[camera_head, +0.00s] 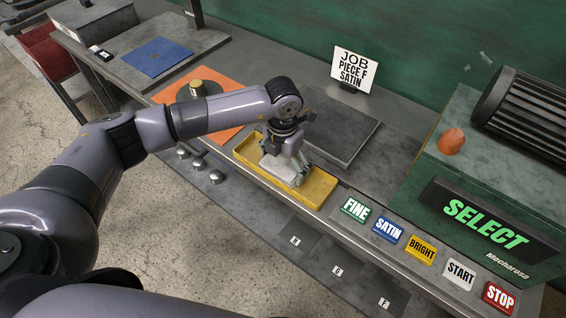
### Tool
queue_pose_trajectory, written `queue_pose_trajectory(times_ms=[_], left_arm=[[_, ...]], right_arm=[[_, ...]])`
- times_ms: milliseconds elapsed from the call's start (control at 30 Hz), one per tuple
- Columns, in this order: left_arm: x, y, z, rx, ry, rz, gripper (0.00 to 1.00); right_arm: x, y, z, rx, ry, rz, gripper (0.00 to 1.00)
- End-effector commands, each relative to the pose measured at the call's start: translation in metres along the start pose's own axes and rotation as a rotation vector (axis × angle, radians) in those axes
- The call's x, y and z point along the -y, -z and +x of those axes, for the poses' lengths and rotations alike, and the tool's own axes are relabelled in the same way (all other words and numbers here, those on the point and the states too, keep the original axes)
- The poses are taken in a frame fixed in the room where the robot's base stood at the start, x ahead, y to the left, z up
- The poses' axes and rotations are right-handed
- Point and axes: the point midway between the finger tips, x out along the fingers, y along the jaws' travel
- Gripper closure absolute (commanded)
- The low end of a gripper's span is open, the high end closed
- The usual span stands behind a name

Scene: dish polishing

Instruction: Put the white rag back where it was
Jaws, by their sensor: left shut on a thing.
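The white rag (281,170) is in the yellow tray (317,192) on the workbench, in the middle of the head view. My left gripper (288,160) points down over the tray and is shut on the rag. The gripper partly hides the rag, and I cannot tell whether the rag rests on the tray floor. My right gripper is not in view.
A dark square plate (340,128) lies behind the tray. An orange mat (222,88) with a round metal piece lies to the left, and a blue mat (157,57) farther left. Labelled buttons (422,249) and the green machine (455,150) stand to the right. A job card (354,68) stands behind.

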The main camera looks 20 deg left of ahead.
Motion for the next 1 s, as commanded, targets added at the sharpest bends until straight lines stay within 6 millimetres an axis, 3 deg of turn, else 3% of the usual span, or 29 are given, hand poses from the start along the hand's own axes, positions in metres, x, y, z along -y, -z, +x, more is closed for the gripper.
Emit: queue_pose_trajectory(times_ms=[167, 600, 767, 1000], left_arm=[[0.000, 0.000, 0.001, 0.000, 0.000, 0.000, 0.00], [0.000, -0.001, -0.005, 0.002, 0.000, 0.000, 0.00], [0.000, -0.001, -0.032, 0.004, 0.000, 0.001, 0.00], [0.000, -0.001, -0.084, 0.003, -0.001, 0.000, 0.00]], right_arm=[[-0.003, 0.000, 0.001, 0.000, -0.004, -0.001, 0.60], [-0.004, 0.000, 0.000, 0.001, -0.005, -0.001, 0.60], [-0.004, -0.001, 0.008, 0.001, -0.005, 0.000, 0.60], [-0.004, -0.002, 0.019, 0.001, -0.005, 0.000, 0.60]])
